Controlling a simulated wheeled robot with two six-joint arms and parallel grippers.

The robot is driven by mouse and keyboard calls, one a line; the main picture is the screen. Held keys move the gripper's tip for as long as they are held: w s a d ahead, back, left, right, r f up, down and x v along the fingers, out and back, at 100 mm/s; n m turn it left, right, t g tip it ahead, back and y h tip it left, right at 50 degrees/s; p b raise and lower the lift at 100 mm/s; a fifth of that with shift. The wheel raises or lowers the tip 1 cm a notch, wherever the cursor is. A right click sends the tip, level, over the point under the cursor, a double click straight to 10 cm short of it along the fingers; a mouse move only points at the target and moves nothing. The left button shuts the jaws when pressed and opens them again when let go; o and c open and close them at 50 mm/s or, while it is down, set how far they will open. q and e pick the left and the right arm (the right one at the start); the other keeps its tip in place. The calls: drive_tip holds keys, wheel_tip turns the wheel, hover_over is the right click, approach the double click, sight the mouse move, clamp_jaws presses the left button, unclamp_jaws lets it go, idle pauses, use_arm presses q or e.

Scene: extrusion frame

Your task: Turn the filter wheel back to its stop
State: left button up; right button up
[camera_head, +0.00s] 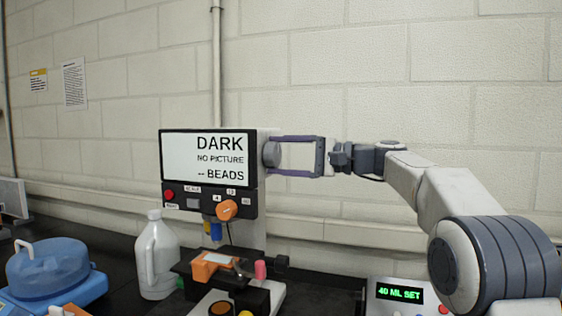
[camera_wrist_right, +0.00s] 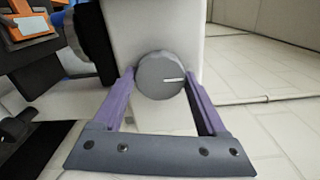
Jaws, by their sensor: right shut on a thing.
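The filter wheel appears to be the grey round knob (camera_head: 272,155) on the right side of the instrument's screen housing. In the right wrist view the knob (camera_wrist_right: 158,76) shows a white mark pointing right. My right gripper (camera_head: 268,154) reaches in from the right. Its two purple fingers lie on either side of the knob and are shut on it. The screen (camera_head: 207,158) reads "DARK", "NO PICTURE" and "-- BEADS". My left gripper is not in view.
Below the screen are an orange dial (camera_head: 226,210) and a red button (camera_head: 169,195). A stage with an orange clip (camera_head: 210,265) stands underneath. A white jug (camera_head: 156,258) and a blue container (camera_head: 48,268) stand left. A box reading "40 ML SET" (camera_head: 400,293) stands below my right arm.

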idle(0.4)
drive_tip(key=o, duration=1.3)
drive_tip(key=shift+d, duration=0.1)
